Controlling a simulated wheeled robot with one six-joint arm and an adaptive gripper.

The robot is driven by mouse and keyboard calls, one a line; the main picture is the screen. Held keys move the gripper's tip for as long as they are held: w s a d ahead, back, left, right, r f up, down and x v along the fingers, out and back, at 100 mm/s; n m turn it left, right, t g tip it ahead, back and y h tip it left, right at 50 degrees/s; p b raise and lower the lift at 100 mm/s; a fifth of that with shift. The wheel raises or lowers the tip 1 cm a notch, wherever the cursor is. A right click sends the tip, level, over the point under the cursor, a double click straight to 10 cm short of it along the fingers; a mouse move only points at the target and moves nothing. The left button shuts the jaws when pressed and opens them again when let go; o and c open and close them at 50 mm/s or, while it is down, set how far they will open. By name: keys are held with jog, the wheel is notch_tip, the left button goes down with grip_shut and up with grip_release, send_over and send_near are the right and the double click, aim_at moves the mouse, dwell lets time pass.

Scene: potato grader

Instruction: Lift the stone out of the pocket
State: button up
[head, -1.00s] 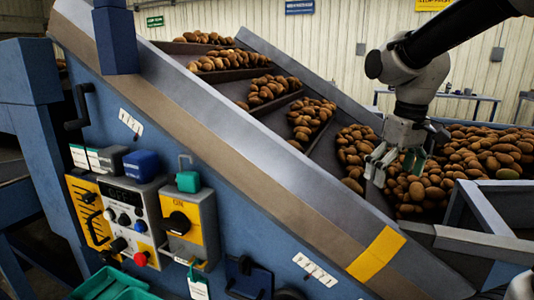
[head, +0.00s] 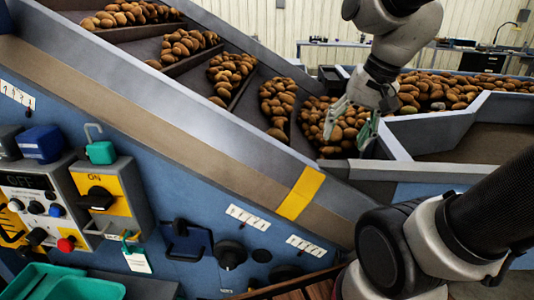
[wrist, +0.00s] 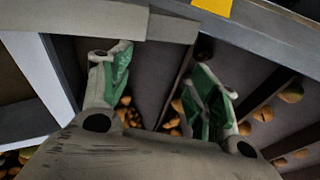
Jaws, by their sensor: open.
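My gripper (head: 350,127) hangs fingers down over the lowest heap of potatoes (head: 313,112) on the sloping conveyor in the head view. In the wrist view my gripper (wrist: 162,75) has its two green-padded fingers spread wide, with nothing between them. A dark flight board (wrist: 176,85) of the conveyor runs beneath and between the fingers, and brown potatoes (wrist: 127,113) lie below. A dark rounded lump (wrist: 203,48) sits by the side wall beyond the right finger. I cannot tell whether it is the stone. I cannot make out the stone for sure in either view.
The grey conveyor side rail (head: 165,100) with a yellow band (head: 300,193) slopes in front of the potatoes. A hopper wall (head: 440,128) stands right of my gripper.

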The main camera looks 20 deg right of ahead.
jog(key=w+a+f+m+y, duration=0.1)
jog(key=w+f+m, duration=0.1)
jog(key=w+m, duration=0.3)
jog(key=w+a+f+m+y, duration=0.1)
jog(key=w+a+f+m, duration=0.1)
jog(key=w+m, duration=0.4)
jog(key=w+a+f+m+g+y, duration=0.1)
jog(key=w+f+m+y, duration=0.1)
jog(key=w+f+m, duration=0.2)
jog(key=shift+w+a+f+m, duration=0.1)
jog(key=shift+w+a+m, duration=0.2)
jog(key=shift+w, duration=0.35)
jog(key=shift+w+a+m, duration=0.1)
jog(key=shift+w+m, duration=0.3)
jog(key=shift+w, duration=0.25)
jog(key=shift+w+f, duration=0.2)
jog(key=shift+f, duration=0.05)
jog(key=shift+m, duration=0.3)
jog(key=x, duration=0.7)
jog(key=shift+s+a+f, duration=0.1)
jog(key=shift+a+f, duration=0.1)
jog(key=shift+a, duration=0.05)
jog(key=shift+c, duration=0.2)
jog(key=c, duration=1.1)
